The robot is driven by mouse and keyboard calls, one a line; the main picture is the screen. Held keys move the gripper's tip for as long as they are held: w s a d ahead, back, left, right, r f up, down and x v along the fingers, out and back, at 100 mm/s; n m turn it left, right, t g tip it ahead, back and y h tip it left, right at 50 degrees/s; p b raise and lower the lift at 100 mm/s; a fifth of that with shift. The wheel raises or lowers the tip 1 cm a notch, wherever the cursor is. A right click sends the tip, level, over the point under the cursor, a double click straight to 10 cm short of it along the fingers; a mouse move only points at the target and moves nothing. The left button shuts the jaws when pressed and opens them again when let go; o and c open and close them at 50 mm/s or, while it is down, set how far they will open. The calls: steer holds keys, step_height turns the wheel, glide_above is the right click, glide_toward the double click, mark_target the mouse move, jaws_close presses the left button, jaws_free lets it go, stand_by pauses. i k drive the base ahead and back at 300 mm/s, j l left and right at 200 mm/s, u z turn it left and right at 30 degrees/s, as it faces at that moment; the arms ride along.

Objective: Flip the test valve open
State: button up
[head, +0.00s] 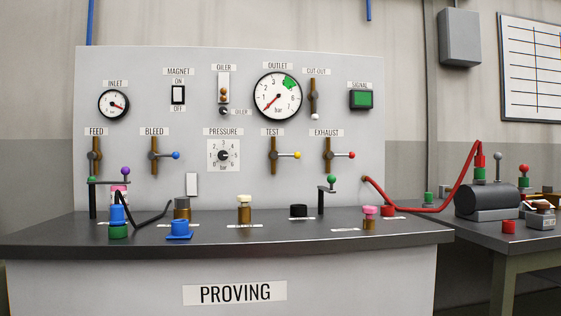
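The test valve (274,155) is on the upright panel, under a TEST label. Its brass body is vertical and its lever, tipped with a yellow knob (297,155), points horizontally to the right. The exhaust valve (328,155) with a red knob is to its right, its lever also horizontal. The pressure dial (223,156) is to its left. The outlet gauge (278,96) is above it, with its needle pointing to the lower left. My gripper is not in view.
The proving bench top (260,238) carries several small fittings, including a brass one (244,214) and a blue one (179,230). A bracket with a green knob (331,180) stands below the exhaust valve. A red hose (440,207) runs to the side table.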

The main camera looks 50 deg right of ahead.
mark_target(275, 155)
steer(key=z, duration=1.7)
